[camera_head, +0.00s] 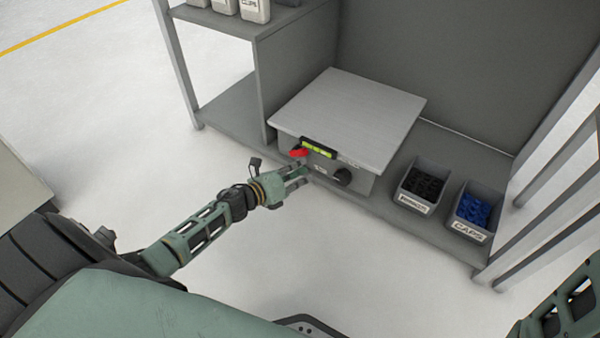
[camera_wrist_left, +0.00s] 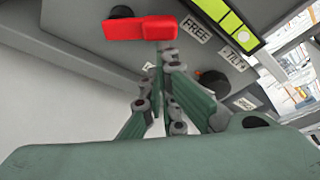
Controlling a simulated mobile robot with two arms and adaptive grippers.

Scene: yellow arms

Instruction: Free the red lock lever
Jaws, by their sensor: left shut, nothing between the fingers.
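The red lock lever (camera_head: 298,153) sits on the front of a grey box with a light top plate (camera_head: 350,110), at the left of a yellow-green level strip. In the left wrist view the lever (camera_wrist_left: 140,28) lies roughly horizontal, its pivot end by a dark round knob, with a "FREE" label (camera_wrist_left: 196,30) to its right. My left gripper (camera_head: 303,172) is just below the lever in the head view. In the left wrist view its fingers (camera_wrist_left: 160,75) are shut with nothing between them, below the lever and apart from it in the picture. My right gripper is not in view.
A black knob (camera_head: 343,177) is on the box front, right of the lever. Two bins, one with black parts (camera_head: 415,205) and one with blue caps (camera_head: 468,232), stand right of the box. A shelf post (camera_head: 178,70) rises at left. The floor in front is clear.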

